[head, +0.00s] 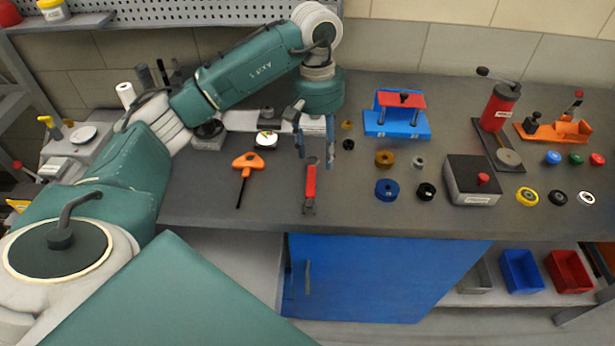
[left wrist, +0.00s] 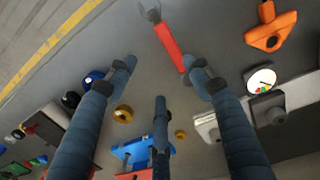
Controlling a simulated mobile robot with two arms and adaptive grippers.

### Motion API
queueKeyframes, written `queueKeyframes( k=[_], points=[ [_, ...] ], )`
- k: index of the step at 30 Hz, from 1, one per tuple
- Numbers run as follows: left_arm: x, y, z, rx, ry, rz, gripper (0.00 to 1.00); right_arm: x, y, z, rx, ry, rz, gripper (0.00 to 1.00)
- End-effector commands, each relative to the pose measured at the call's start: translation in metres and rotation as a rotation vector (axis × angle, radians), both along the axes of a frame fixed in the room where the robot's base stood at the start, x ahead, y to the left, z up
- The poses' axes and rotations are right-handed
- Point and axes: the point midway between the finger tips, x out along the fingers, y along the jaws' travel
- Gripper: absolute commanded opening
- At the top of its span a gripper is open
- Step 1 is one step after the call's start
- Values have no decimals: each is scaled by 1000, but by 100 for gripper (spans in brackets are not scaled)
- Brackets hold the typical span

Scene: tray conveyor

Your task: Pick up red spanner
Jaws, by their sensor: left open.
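The red spanner (head: 310,184) lies on the grey workbench, its grey jaw end toward the front edge. In the left wrist view the red spanner (left wrist: 168,44) runs from the top edge down to one fingertip, which overlaps its handle end. My left gripper (head: 316,150) points down over that far end, its fingers spread and nothing between them. The left wrist view shows its three blue fingers (left wrist: 158,82) apart. I cannot tell whether a finger touches the spanner. My right gripper is not in view.
An orange-handled hex key (head: 243,176) lies left of the spanner. A white-faced dial (head: 266,140) is behind. A blue fixture (head: 396,128) and several rings, such as a blue one (head: 387,190), are to the right. Bare bench surrounds the spanner.

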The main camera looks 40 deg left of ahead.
Motion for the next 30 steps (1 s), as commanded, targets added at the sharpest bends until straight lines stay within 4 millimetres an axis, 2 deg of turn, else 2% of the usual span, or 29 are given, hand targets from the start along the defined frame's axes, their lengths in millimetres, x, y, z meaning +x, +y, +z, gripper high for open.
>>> queueKeyframes(
  k=[2, 5, 12, 17, 23, 27, 30],
  points=[
    [-3, 15, 2, 42, 13, -4, 51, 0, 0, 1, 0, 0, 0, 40],
    [-5, 20, -9, 58, 23, -6, 51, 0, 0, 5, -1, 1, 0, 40],
    [-5, 18, -43, 53, 20, -6, 51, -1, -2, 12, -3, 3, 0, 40],
    [-5, 16, -53, 53, 19, -6, 51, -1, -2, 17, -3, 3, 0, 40],
    [-9, 10, -80, 51, 22, -7, 51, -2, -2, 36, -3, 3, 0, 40],
    [-8, 11, -98, 51, 20, -6, 51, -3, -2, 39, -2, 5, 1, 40],
    [-7, 11, -102, 52, 17, -6, 51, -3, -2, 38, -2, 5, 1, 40]
  ],
)
